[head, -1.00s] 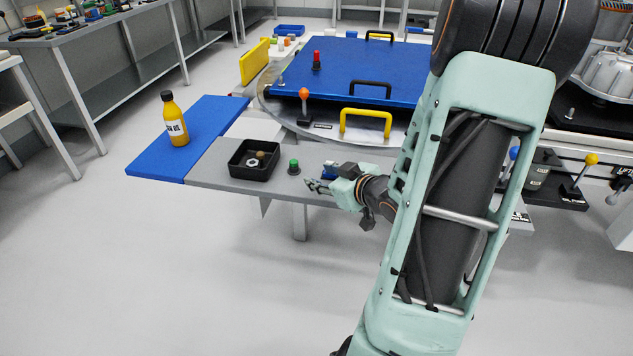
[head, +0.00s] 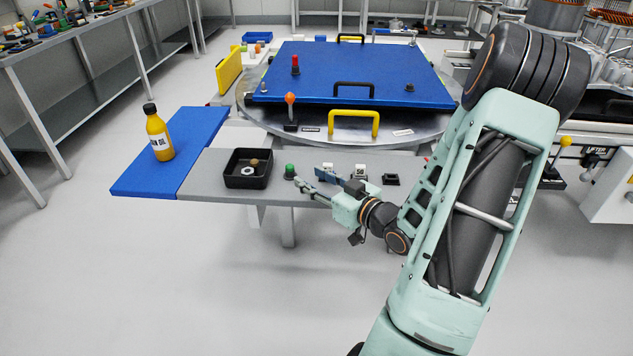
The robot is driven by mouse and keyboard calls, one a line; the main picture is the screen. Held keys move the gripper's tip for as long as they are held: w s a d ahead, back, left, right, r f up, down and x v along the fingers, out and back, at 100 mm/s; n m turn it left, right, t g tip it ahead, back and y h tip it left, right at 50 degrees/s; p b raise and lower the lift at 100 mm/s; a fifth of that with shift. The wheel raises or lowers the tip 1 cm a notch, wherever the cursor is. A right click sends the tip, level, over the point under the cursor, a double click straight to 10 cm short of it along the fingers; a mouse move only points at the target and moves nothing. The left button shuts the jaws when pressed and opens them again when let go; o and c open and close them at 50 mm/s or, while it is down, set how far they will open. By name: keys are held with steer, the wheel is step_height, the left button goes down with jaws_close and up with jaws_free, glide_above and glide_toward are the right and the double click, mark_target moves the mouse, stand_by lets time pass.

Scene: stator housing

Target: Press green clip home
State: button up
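A small green-topped piece on a dark base (head: 290,171) stands upright on the grey shelf (head: 215,187). It is the only green piece I make out on the shelf; I cannot tell whether it is the clip. My gripper (head: 308,177) is just right of it, with its two fingers spread apart and pointing left toward it. Nothing shows between the fingers. I cannot tell whether a fingertip touches the green piece or how high the fingers are above the shelf.
A black tray (head: 232,180) with small round parts sits left of the green piece. A yellow oil bottle (head: 159,136) stands on the blue side panel (head: 199,124). Small switch-like parts (head: 360,171) and a black block (head: 391,180) lie behind my gripper. A yellow handle (head: 353,113) stands behind the shelf.

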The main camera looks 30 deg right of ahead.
mark_target(292, 168)
steer(key=b+x, duration=0.1)
steer(key=x, duration=0.9)
steer(key=shift+c, duration=0.4)
jaws_close()
